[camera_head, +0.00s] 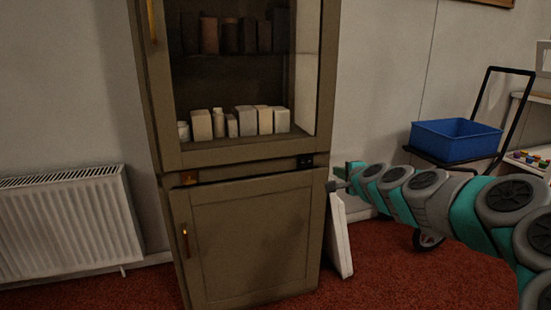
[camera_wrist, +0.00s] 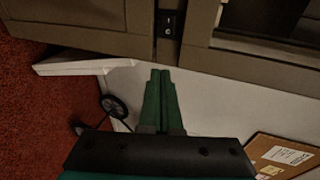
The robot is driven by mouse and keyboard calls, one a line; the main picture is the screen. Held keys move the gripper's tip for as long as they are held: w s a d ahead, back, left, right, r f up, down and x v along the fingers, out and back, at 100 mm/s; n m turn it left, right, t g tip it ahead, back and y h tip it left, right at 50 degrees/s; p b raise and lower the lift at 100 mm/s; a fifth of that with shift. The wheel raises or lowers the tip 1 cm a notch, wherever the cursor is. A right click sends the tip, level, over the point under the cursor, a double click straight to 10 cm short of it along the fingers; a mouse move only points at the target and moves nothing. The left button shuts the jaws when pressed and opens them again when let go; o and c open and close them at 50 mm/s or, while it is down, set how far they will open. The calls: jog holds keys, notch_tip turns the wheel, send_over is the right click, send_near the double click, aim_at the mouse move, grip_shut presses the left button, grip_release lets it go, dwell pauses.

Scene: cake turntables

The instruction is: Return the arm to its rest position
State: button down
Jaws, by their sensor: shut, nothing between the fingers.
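My arm reaches in from the right edge of the head view, stretched out toward the cabinet. My gripper (camera_head: 338,186) is at its far end, by the right side of the cabinet (camera_head: 250,240). In the wrist view my gripper (camera_wrist: 160,75) shows its two green fingers pressed together, with nothing between them. The fingertips point toward the cabinet's edge near a small dark switch panel (camera_wrist: 169,25). I cannot tell how wide the gap between fingertips and cabinet is.
A white panel (camera_head: 340,238) leans beside the cabinet. A cart with a blue bin (camera_head: 455,140) stands behind my arm. A white radiator (camera_head: 70,225) is at the left. A cardboard box (camera_wrist: 282,158) shows in the wrist view. Red carpet (camera_head: 130,290) lies open in front.

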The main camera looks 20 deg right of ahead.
jog(key=s+a+n+g+y, duration=0.3)
jog(key=a+n, duration=0.4)
jog(key=a, duration=0.9)
jog(key=s+a+f+n+g+y+p, duration=0.2)
jog(key=s+a+f+n+g+y, duration=0.25)
jog(key=s+a, duration=0.7)
jog(key=s+f+n+g+h, duration=0.2)
jog(key=s+f+n+g, duration=0.1)
jog(key=s, duration=1.1)
jog(key=s+d+f+n+g+h, duration=0.1)
jog(key=s+f+n+g+h, duration=0.2)
jog(key=s, duration=1.2)
jog(key=f+n+g+p, duration=0.1)
jog(key=n+g, duration=0.1)
jog(key=shift+s+d+f+g+h, duration=0.2)
jog(key=shift+s+f+g+h, duration=0.05)
jog(key=shift+g+h, duration=0.1)
